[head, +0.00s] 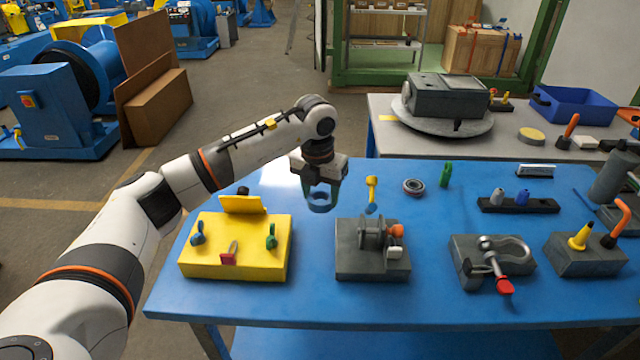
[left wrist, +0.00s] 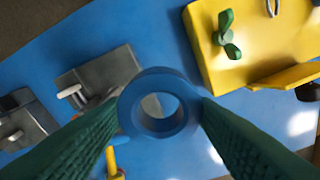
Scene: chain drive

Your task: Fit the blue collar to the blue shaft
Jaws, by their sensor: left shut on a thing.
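My left gripper (head: 321,190) is above the blue table, behind the gap between the yellow block and the grey spool block. It is shut on the blue collar (head: 320,204), a thick ring. In the left wrist view the collar (left wrist: 140,103) sits between the two green ribbed fingers (left wrist: 160,105), with its hole facing the camera. The collar is apart from the blocks. I cannot pick out the blue shaft for certain; a small blue cylinder (head: 521,198) stands on a dark rack. My right gripper is not in view.
The yellow block (head: 190,262) carries blue and green wing-shaped pieces and a red piece. A grey block (head: 372,268) carries a grey spool. A yellow-topped tool (head: 371,182), a ring bearing (head: 413,186) and a shackle block (head: 478,284) are to the right. Bare table lies between them.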

